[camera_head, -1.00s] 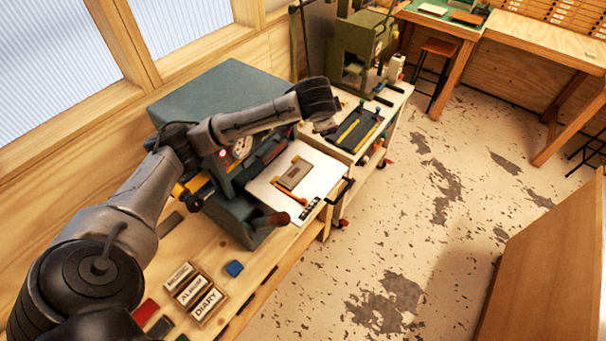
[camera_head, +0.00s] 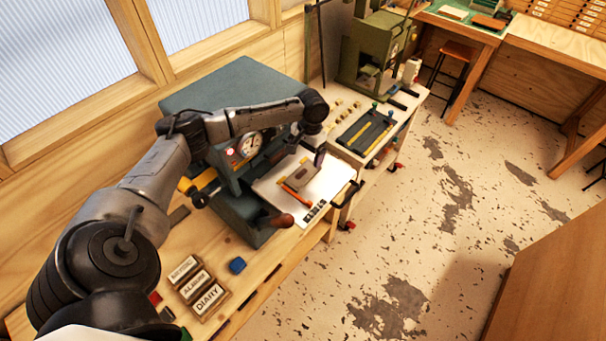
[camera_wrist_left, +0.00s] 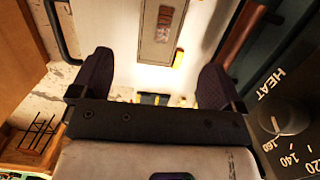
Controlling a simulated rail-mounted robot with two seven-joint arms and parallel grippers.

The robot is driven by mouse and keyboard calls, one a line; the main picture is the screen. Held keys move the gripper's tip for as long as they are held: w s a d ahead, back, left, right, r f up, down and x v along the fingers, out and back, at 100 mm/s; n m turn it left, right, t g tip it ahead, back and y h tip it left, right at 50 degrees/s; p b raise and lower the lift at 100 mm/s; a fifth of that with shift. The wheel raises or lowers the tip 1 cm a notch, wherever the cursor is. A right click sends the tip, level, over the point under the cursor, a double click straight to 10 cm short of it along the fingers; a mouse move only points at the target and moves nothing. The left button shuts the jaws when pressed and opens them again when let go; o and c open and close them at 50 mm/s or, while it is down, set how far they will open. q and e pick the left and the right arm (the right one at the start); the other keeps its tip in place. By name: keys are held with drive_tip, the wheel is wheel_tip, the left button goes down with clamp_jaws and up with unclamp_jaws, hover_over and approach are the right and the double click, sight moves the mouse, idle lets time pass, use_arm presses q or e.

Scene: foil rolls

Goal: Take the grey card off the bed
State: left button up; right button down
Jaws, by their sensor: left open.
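In the left wrist view the card (camera_wrist_left: 152,50) is partly cut off by the top edge and shows a brown patch. My left gripper (camera_head: 304,154) is over the bed, pointing down and partly covering the card's far side. In the left wrist view its two fingers (camera_wrist_left: 155,78) are wide apart with nothing between them. My right gripper is not in view.
The press (camera_head: 232,88) has a dial and a handle (camera_head: 277,221) at the bed's near side. Blocks lettered DIARY (camera_head: 209,301) and others stand on the wooden bench. A dark tray (camera_head: 366,133) sits on the bench behind.

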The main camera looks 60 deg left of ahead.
sight(303, 173)
use_arm(q)
drive_tip(key=f, duration=0.3)
drive_tip(key=shift+s+f, duration=0.2)
drive_tip(key=shift+f+p, duration=0.3)
drive_tip(key=shift+f, duration=0.15)
drive_tip(key=shift+s+f+p, duration=0.15)
drive_tip(key=shift+f+p, duration=0.1)
drive_tip(key=shift+f, duration=0.85)
drive_tip(key=shift+s+f+p, duration=0.15)
drive_tip(key=shift+f+p, duration=0.05)
drive_tip(key=shift+f, duration=0.9)
drive_tip(key=c, duration=1)
